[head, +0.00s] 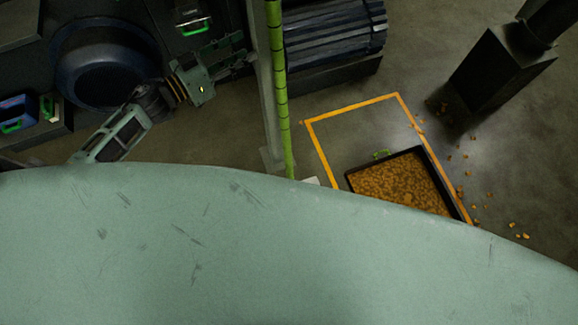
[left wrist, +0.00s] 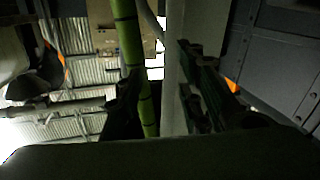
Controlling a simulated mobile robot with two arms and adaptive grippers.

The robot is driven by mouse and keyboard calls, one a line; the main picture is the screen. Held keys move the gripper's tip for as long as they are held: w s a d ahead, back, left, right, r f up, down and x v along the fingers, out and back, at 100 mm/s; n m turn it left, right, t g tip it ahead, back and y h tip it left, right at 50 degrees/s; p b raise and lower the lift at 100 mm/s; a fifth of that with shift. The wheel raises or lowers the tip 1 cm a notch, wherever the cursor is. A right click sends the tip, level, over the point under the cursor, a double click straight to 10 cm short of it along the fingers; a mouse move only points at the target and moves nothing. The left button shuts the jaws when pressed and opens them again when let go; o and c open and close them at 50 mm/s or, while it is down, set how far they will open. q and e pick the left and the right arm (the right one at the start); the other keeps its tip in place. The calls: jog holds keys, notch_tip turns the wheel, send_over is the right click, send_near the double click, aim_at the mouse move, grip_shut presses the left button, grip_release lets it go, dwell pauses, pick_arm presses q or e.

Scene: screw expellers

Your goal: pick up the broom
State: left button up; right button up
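A long upright green pole (head: 279,90) with dark bands stands beside a grey post in the head view. It may be the broom's handle, but no bristles show and I cannot tell for sure. The pole also shows in the left wrist view (left wrist: 130,45), between the fingers and nearer the left one, with a pale post to its right. My left gripper (head: 238,57) is open and empty, just left of the post and pole in the head view. It also shows in the left wrist view (left wrist: 163,95). My right gripper is not in view.
A black tray (head: 349,180) of orange-brown pieces sits in an orange floor outline (head: 350,108). Loose pieces (head: 462,190) lie to its right. A dark round tub (head: 108,65) stands left, a ribbed dark machine (head: 335,40) at the top.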

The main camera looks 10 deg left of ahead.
aim_at(271, 36)
pick_arm(q)
jog(key=shift+m+g+h, duration=0.5)
jog(key=shift+h, duration=0.3)
jog(key=d+r, duration=0.1)
jog(key=r, duration=0.1)
jog(key=d+r, duration=0.2)
jog(key=shift+s+d, duration=0.15)
jog(key=shift+s, duration=0.05)
jog(key=p+x, duration=0.2)
jog(key=x, duration=0.3)
jog(key=shift+w+d, duration=0.15)
jog(key=shift+w, duration=0.1)
jog(key=shift+w+d+f, duration=0.1)
jog(key=shift+w+d, duration=0.25)
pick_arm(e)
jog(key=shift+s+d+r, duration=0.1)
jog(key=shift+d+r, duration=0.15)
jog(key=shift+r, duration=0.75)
pick_arm(q)
jog(key=c, duration=0.3)
grip_shut()
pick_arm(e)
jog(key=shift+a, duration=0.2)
